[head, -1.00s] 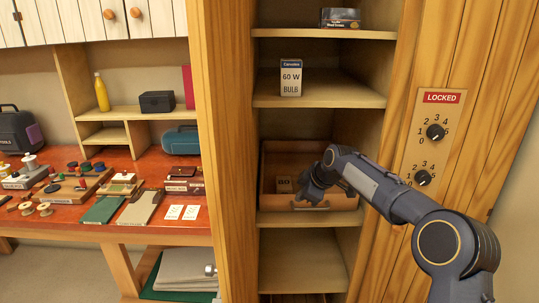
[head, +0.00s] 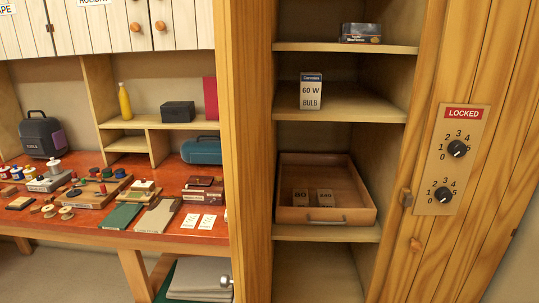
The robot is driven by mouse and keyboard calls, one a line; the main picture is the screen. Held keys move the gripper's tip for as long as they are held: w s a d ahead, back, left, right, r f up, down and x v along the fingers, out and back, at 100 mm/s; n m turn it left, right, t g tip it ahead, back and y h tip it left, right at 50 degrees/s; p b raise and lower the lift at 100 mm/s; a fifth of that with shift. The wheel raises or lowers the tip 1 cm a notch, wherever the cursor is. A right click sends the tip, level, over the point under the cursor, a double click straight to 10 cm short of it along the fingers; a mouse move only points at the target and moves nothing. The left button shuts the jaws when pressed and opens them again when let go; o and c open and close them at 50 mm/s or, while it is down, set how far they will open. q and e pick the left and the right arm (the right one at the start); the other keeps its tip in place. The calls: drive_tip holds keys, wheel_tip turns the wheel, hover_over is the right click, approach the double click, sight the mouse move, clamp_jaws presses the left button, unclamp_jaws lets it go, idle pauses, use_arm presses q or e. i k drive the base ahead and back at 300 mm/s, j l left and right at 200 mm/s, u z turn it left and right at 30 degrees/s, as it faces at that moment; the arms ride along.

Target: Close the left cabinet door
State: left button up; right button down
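The tall wooden cabinet stands open in the head view, with its shelves (head: 340,103) showing. A tall wooden panel (head: 246,150) runs along the left side of the opening and looks like the left door swung out toward me. Its full face and its handle cannot be made out for sure. The right side is a wooden panel (head: 480,150) with a red LOCKED sign and two dials. Neither of my grippers shows in the head view.
An open drawer or tray (head: 360,198) with small boxes sits on a cabinet shelf. A bulb box (head: 311,92) stands above it. To the left, a red workbench (head: 110,228) holds many small items. A silver knob (head: 225,282) shows beside the left panel.

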sight(241, 28)
drive_tip(key=j+z, duration=0.3)
drive_tip(key=j, duration=0.2)
drive_tip(key=i+j+z, duration=0.1)
drive_tip(key=j+z, duration=0.2)
drive_tip(key=j, duration=0.25)
drive_tip(key=j+z, duration=0.1)
drive_tip(key=j, duration=0.15)
drive_tip(key=k+j, duration=0.15)
drive_tip(key=j+z, duration=0.05)
